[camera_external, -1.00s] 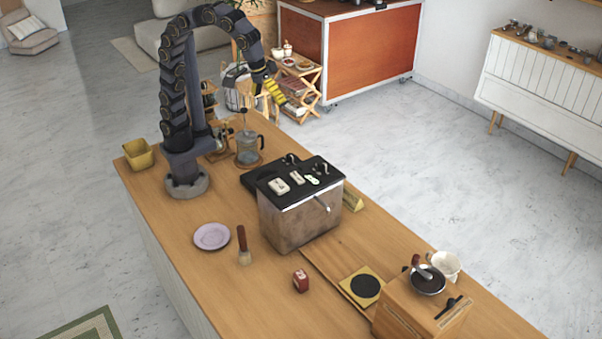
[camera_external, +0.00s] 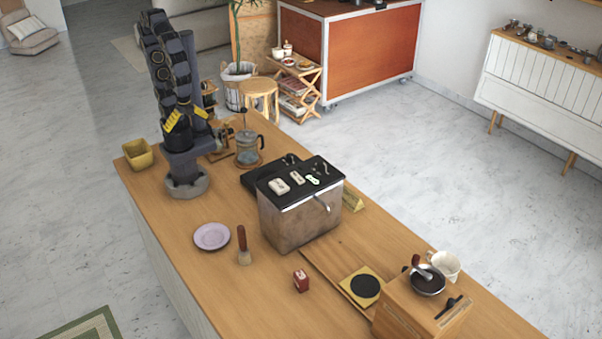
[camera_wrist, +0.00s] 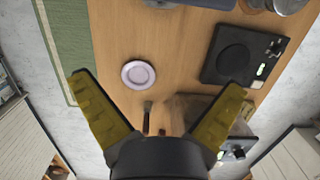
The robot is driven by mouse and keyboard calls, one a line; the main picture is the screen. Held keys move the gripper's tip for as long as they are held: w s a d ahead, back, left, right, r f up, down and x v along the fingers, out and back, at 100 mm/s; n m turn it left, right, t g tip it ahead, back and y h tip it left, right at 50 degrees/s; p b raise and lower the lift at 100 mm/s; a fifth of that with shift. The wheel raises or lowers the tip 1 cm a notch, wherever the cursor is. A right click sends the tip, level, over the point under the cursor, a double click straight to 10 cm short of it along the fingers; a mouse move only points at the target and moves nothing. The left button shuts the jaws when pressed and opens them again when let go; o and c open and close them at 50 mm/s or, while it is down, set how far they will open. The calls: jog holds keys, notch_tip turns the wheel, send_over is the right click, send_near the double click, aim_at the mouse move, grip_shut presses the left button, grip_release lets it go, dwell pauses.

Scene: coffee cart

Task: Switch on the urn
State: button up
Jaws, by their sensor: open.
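The steel box with a black top (camera_external: 298,220), which I take to be the urn, stands on the wooden counter in the external view. Its top carries pale switch plates (camera_external: 279,186) and a small green-marked one (camera_external: 313,180); their on or off positions are too small to tell. A lever (camera_external: 322,203) sticks out at its front edge. My gripper (camera_external: 187,117) is open and empty, raised near my base, left of and apart from the box. In the wrist view its yellow fingers (camera_wrist: 158,83) are spread wide, with a black panel (camera_wrist: 236,58) at the right.
A wooden grinder (camera_external: 425,308) is at the right. The counter's front left is fairly clear.

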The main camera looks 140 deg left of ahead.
jog(key=c, duration=0.8)
jog(key=shift+w+a+r+n+y, duration=0.15)
jog(key=shift+w+a+r+n, duration=0.1)
jog(key=shift+w+a+n, duration=0.3)
jog(key=shift+w+a+r+n+y, duration=0.2)
jog(key=shift+w+a+n, duration=0.1)
jog(key=shift+w, duration=0.3)
grip_shut()
jog(key=w+a+r+n+y, duration=0.2)
jog(key=w+a+n, duration=0.3)
jog(key=w, duration=0.3)
jog(key=w+a+r+n+y, duration=0.3)
jog(key=w+a+n, duration=0.1)
jog(key=w, duration=0.3)
jog(key=w+f+n+y, duration=0.1)
jog(key=w+n, duration=0.2)
jog(key=w, duration=0.5)
jog(key=w+a+f+n+y, duration=0.1)
jog(key=w+n+y, duration=0.1)
jog(key=w, duration=0.5)
jog(key=shift+w+a+f+n, duration=0.15)
jog(key=shift+w+a+n, duration=0.15)
jog(key=shift+n, duration=0.45)
